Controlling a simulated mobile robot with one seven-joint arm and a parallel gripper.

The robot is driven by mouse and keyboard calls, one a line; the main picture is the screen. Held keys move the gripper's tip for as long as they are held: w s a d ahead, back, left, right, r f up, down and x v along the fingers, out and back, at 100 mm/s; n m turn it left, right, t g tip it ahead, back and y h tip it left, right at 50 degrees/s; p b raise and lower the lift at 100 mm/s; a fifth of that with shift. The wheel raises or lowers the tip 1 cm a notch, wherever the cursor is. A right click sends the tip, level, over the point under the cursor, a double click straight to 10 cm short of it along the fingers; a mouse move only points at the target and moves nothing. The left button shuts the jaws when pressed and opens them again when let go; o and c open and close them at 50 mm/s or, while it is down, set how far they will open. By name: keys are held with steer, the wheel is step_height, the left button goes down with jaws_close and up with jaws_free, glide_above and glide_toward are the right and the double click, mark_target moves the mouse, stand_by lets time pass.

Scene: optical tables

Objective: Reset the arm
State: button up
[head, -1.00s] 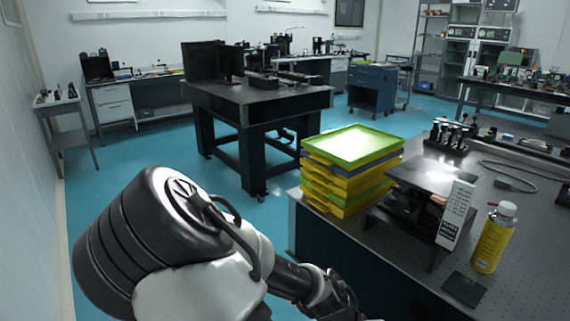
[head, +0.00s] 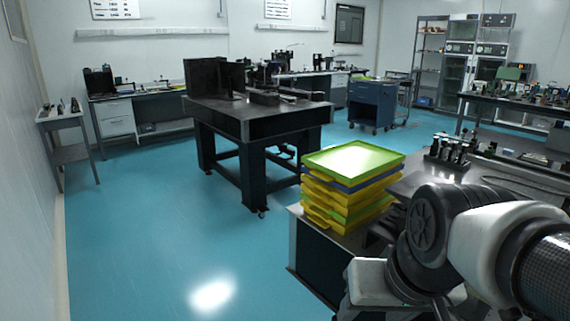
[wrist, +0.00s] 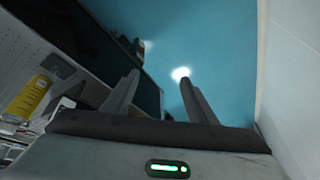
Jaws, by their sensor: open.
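My arm (head: 450,240) shows at the lower right of the head view, in front of the near optical table. My gripper is outside the head view. In the wrist view my gripper (wrist: 160,97) is open, its two dark fingers apart with nothing between them. Beyond the fingers lies the blue floor (wrist: 215,60).
Stacked yellow, green and blue trays (head: 352,158) stand at the near table's left corner, close to my arm. A yellow bottle (wrist: 30,97) shows at the wrist view's left. A dark optical table (head: 255,112) stands farther back. Open floor (head: 150,220) lies to the left.

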step_height(320, 180, up, 26)
steer(key=s+d+t+p, duration=0.1)
steer(key=p, duration=2.2)
steer(key=shift+h, duration=0.4)
